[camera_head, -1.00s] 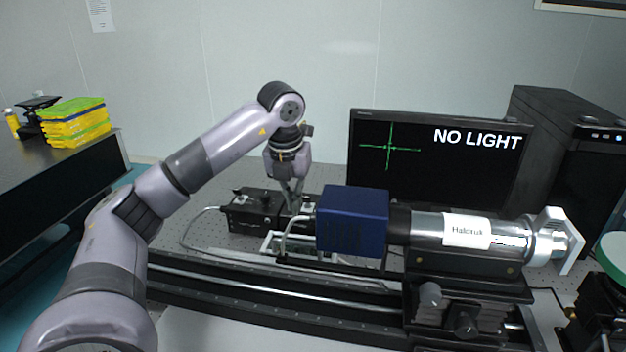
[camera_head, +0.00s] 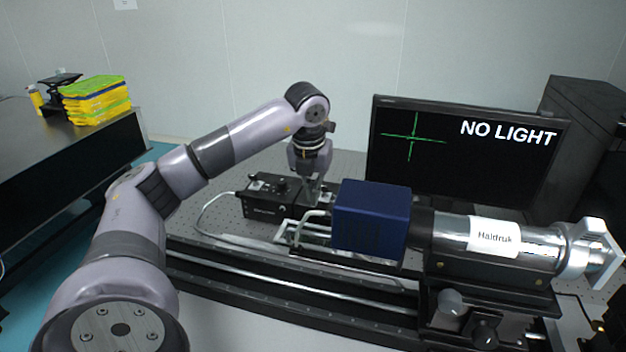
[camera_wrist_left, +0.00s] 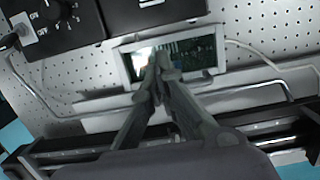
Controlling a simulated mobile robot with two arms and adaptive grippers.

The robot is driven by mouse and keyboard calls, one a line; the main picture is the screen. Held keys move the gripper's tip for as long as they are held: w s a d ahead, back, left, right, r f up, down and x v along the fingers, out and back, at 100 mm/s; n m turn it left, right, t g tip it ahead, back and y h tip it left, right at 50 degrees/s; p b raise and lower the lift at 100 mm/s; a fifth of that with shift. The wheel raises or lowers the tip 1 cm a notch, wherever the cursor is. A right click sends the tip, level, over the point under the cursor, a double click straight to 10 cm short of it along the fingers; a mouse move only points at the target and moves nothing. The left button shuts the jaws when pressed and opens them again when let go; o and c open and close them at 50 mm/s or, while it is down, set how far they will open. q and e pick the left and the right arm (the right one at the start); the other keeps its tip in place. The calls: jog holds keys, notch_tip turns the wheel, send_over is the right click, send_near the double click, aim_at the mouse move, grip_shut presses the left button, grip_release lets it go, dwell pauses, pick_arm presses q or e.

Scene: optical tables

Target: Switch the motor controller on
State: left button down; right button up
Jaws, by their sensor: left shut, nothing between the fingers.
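The motor controller appears to be the black box (camera_head: 262,199) on the perforated table, with a knob on top and a cable at its left. Which mark the dial points to is hard to tell. My left gripper (camera_head: 309,203) points down at the right end of the black box. In the wrist view its fingertips (camera_wrist_left: 160,66) are together and empty, in front of a white-framed panel (camera_wrist_left: 222,48), right of and below the dial.
A blue box (camera_head: 370,220) and a silver cylinder labelled Haldruk (camera_head: 452,232) sit on a rail right of the gripper. A monitor (camera_head: 465,165) behind reads NO LIGHT. A white cable (camera_head: 203,213) curves left of the black box. Yellow and green cases (camera_head: 97,102) stand far left.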

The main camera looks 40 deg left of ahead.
aim_at(324, 189)
pick_arm(q)
jog(key=f, duration=0.3)
jog(key=w+f+p, duration=0.1)
jog(key=shift+a+f, duration=0.3)
jog(key=shift+f, duration=0.05)
jog(key=shift+w+a+r+p, duration=0.4)
jog(key=shift+w+r, duration=0.05)
jog(key=shift+w, duration=0.25)
jog(key=shift+w+a+r+p, duration=0.4)
jog(key=shift+w, duration=0.3)
